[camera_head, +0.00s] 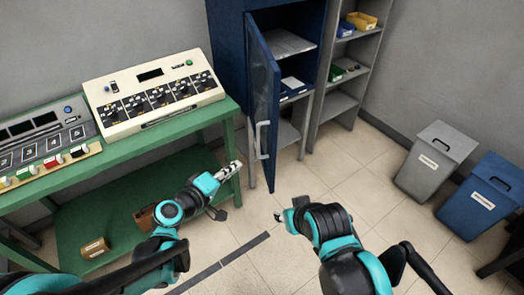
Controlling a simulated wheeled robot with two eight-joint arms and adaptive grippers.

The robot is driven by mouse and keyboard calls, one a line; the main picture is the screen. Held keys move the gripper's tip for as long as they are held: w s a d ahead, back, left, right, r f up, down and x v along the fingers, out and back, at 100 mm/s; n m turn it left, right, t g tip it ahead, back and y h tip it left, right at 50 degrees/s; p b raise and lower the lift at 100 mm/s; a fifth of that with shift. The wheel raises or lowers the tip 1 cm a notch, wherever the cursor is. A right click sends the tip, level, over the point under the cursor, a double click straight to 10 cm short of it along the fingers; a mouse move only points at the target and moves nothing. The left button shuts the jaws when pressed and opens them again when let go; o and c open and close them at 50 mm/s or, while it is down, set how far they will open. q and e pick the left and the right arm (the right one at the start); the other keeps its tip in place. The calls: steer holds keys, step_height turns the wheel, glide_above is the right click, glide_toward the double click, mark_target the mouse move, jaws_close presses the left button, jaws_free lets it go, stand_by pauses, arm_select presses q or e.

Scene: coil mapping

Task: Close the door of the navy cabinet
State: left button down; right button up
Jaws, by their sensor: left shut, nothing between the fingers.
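The navy cabinet (229,50) stands against the back wall. Its door (262,110) is swung open toward me, showing shelves inside. A pale vertical handle (262,140) is on the door's face. My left gripper (236,166) is shut and empty, a little left of the door's lower part and the handle, near the green bench's edge. I cannot tell whether it touches the door. My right gripper (279,216) is low over the floor, in front of the door and below its lower corner; its fingers are too small to read.
A green bench (150,145) with control panels (155,92) stands at left. A grey open shelf (345,85) with small bins adjoins the cabinet on the right. A grey bin (432,160) and a blue bin (483,195) stand at right. Floor in front of the shelf is clear.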

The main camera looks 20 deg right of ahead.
arm_select(q)
steer(key=w+d+f+n+t+h+b, duration=0.1)
steer(key=w+d+f+n+t+h, duration=0.1)
steer(key=d+f+n, duration=0.15)
steer(key=b, duration=0.2)
glide_toward(269, 140)
steer(key=x, duration=0.4)
steer(key=shift+w+d, duration=0.1)
steer(key=shift+d, duration=0.1)
steer(key=shift+w+d+r, duration=0.15)
steer(key=shift+w+d, duration=0.25)
steer(key=shift+d, duration=0.1)
